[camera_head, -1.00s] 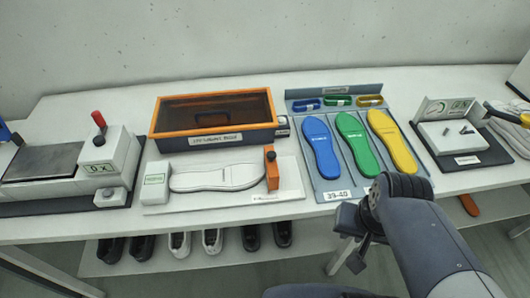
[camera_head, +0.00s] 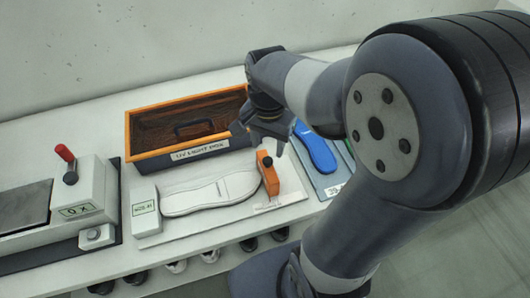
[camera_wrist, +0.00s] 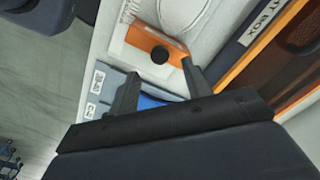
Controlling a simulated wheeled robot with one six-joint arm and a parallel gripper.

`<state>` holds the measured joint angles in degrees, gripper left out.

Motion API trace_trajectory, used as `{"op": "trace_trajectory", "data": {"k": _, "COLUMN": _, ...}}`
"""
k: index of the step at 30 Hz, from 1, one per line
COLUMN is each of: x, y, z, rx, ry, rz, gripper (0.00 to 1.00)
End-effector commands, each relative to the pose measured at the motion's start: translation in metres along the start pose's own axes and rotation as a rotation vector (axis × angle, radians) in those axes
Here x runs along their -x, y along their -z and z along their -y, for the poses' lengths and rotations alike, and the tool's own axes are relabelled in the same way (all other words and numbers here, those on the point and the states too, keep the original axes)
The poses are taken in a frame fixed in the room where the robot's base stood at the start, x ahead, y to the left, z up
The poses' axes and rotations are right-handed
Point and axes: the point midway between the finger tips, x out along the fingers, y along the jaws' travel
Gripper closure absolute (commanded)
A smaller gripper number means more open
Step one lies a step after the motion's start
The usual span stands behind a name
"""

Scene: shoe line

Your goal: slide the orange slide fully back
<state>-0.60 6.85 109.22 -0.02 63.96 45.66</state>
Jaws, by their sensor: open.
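The orange slide (camera_head: 269,174) stands upright at the right end of a white measuring board (camera_head: 285,205), at the end of a pale insole (camera_head: 210,193). A dark round knob (camera_head: 267,161) sits on the slide. In the wrist view the slide (camera_wrist: 152,42) and its black knob (camera_wrist: 160,54) lie just beyond the fingertips, roughly between them. My gripper (camera_head: 262,142) is open and empty, close above and behind the slide in the head view. Its two fingers also show in the wrist view (camera_wrist: 161,68). I see no contact with the knob.
A box with an orange rim (camera_head: 150,160) stands behind the board. A small white block (camera_head: 146,211) is at the board's left end. A red-handled machine (camera_head: 90,190) is further left.

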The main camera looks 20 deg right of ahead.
Motion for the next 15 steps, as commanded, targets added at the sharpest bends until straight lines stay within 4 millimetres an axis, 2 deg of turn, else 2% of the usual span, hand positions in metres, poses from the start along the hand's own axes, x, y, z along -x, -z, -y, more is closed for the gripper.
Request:
{"op": "trace_trajectory", "data": {"k": 3, "x": -0.023, "y": -0.001, "z": -0.001, "rx": 0.0, "ry": -0.004, "rz": 0.004, "gripper": 0.53}}
{"op": "trace_trajectory", "data": {"k": 7, "x": -0.04, "y": 0.0, "z": 0.0, "rx": 0.001, "ry": -0.003, "rz": 0.003, "gripper": 0.53}}
{"op": "trace_trajectory", "data": {"k": 15, "x": -0.052, "y": 0.0, "z": 0.0, "rx": 0.001, "ry": 0.001, "rz": 0.0, "gripper": 0.53}}
